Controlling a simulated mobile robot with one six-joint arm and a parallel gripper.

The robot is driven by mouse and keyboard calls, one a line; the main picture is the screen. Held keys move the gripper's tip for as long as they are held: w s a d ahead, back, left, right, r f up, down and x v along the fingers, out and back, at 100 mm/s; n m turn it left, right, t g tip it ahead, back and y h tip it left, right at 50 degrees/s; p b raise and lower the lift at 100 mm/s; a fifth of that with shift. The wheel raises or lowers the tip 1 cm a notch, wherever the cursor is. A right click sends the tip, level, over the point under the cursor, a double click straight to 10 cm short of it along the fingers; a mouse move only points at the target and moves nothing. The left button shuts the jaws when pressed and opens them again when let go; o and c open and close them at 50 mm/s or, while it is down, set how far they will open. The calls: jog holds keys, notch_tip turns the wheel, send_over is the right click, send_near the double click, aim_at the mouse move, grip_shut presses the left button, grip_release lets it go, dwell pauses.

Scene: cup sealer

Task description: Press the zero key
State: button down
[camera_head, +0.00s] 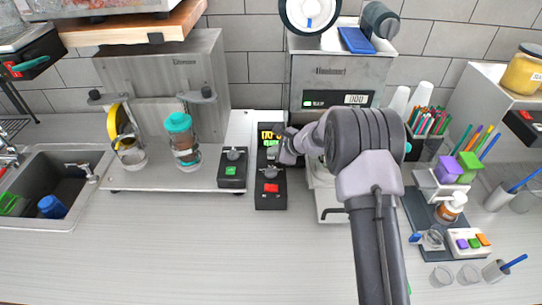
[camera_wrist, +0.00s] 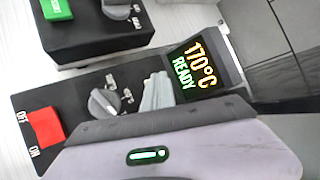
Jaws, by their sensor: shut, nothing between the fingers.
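No key marked zero can be made out in either view. A small white device (camera_head: 468,242) with purple, green and orange keys sits at the right; its labels are too small to read. My gripper (camera_head: 284,152) is shut and empty, over the upper part of a black control box (camera_head: 271,202). In the wrist view my gripper's grey fingertips (camera_wrist: 157,92) are beside the box's knob and its lit display (camera_wrist: 193,65), which reads 170°C READY. Whether they touch the box cannot be told.
The box has a red switch (camera_wrist: 45,127) and a grey knob (camera_wrist: 104,102). A second black box (camera_head: 232,167) with a green switch stands left of it. The steel sealer (camera_head: 331,75) is behind my arm. Cups, pens and bottles crowd the right. The front counter (camera_head: 190,250) is clear.

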aim_at(273, 157)
dwell(0.3)
jog(key=shift+r+p, duration=0.5)
jog(key=shift+r, duration=0.3)
jog(key=shift+r+p, duration=1.7)
jog(key=shift+r, duration=0.9)
jog(key=shift+f, duration=0.1)
